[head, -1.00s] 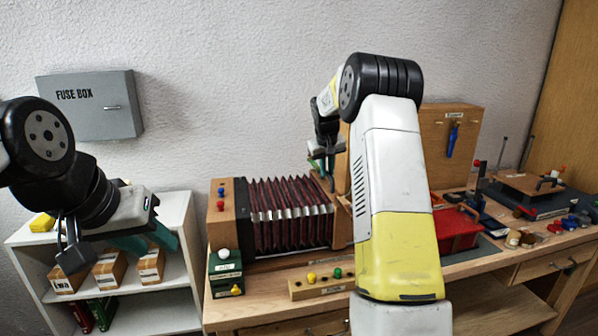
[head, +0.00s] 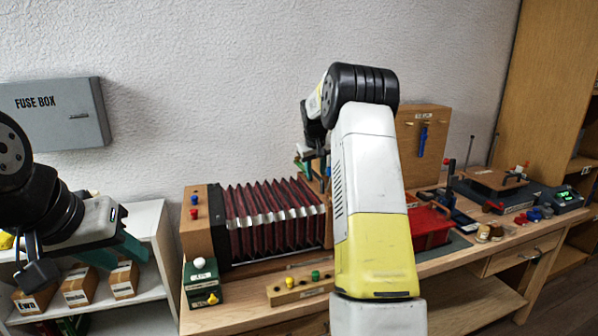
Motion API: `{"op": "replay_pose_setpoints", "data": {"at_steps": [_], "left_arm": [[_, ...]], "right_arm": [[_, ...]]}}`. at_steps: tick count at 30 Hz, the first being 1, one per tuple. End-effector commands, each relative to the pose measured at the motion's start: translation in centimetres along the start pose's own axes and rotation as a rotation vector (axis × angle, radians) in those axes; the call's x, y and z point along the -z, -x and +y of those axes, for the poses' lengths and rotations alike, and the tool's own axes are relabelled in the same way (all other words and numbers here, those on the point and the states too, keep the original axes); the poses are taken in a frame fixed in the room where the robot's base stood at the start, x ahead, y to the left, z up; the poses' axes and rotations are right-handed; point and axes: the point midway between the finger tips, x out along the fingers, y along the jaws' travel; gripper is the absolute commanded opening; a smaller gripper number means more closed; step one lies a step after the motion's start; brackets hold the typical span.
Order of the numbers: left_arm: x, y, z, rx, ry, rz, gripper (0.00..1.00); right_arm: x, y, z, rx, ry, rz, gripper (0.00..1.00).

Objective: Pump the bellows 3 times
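The bellows (head: 272,212) lie on the wooden workbench. Their dark red pleats with silver edging are spread open between a wooden end block (head: 197,228) at the left and an end largely hidden behind my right arm. My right gripper (head: 312,168) is at the right end of the bellows, near the top. Its fingertips are small and partly hidden, so I cannot tell whether it grips a handle there. My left gripper (head: 125,252) hangs in front of the white shelf, left of the bench and apart from the bellows; its green fingers show edge-on.
A green box with knobs (head: 202,283) and a wooden strip with coloured knobs (head: 300,287) stand before the bellows. A red tray (head: 430,228) and small parts sit to the right. The white shelf (head: 150,225) holds cardboard boxes. A fuse box (head: 62,115) hangs on the wall.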

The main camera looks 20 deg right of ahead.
Motion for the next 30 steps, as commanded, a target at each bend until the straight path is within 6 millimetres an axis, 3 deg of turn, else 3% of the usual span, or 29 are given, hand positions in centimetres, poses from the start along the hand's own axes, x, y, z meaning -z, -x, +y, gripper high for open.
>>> {"op": "replay_pose_setpoints", "data": {"at_steps": [5, 15, 30], "left_arm": [[0.0, 0.0, 0.0, 0.000, 0.000, 0.000, 0.36], [0.0, 0.0, 0.0, 0.000, 0.000, 0.000, 0.36], [0.0, 0.0, 0.0, 0.000, 0.000, 0.000, 0.36]], "right_arm": [[0.1, 1.7, 0.0, 0.000, 0.000, 0.003, 0.35], [0.0, 7.0, 0.0, 0.000, 0.000, 0.001, 0.35], [-0.2, 8.4, -0.1, 0.004, -0.002, 0.004, 0.35]]}}
